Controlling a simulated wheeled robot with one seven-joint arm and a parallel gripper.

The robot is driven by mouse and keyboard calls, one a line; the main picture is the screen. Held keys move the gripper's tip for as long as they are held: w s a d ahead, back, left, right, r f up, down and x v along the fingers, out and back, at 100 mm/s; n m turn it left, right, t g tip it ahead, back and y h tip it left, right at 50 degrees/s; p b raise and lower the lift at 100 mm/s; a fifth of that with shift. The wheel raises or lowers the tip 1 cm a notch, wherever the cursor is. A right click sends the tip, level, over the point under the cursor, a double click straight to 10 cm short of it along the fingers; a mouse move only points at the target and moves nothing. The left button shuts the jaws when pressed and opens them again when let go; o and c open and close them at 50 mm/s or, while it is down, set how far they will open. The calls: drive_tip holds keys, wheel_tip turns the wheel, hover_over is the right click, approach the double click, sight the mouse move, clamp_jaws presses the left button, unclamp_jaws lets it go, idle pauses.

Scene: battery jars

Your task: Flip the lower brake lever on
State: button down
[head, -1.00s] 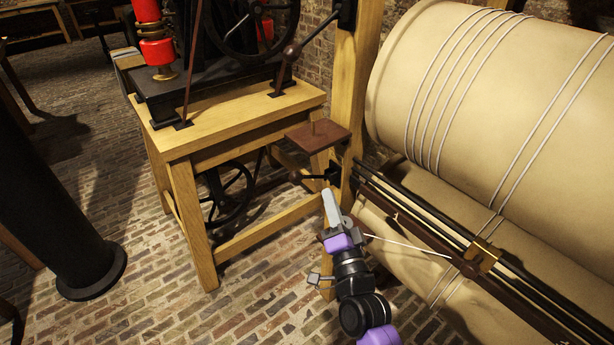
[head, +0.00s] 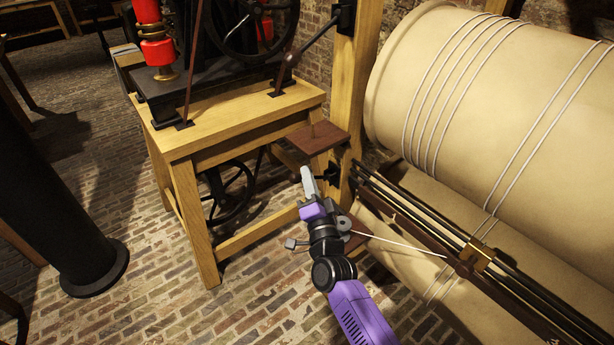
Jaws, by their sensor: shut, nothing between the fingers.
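The lower brake lever (head: 322,178) is a short dark lever on a black bracket low on the wooden post, below a small brown shelf. My gripper (head: 307,173) is shut and empty, its grey fingers pointing up at the lever's left part. The fingers cover the lever's knob end, so I cannot tell whether they touch it. The upper lever (head: 313,40), a dark rod with a round knob, slopes down left from a bracket higher on the same post.
The small brown shelf (head: 317,138) juts out just above my gripper. A wooden bench (head: 207,128) with a machine stands left. A big cream drum (head: 480,100) wound with cord and dark rails (head: 430,228) fill the right. Brick floor is open at lower left.

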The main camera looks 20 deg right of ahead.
drive_tip(key=shift+a+f+b, duration=0.2)
drive_tip(key=shift+f+b, duration=0.1)
drive_tip(key=shift+b, duration=0.05)
wheel_tip(320, 180, down, 7)
drive_tip(key=a+n+t+y+b, duration=0.1)
drive_tip(key=n+b, duration=0.4)
drive_tip(key=b, duration=1.1)
drive_tip(key=shift+s+a+f+n+t+y, duration=0.15)
drive_tip(key=shift+s+a+n+t+y, duration=0.25)
drive_tip(key=shift+a+y, duration=0.3)
drive_tip(key=shift+d+b, duration=0.1)
drive_tip(key=shift+b, duration=0.2)
drive_tip(key=v, duration=0.7)
drive_tip(key=shift+s+f, duration=0.25)
drive_tip(key=shift+s, duration=0.1)
drive_tip(key=shift+n, duration=0.3)
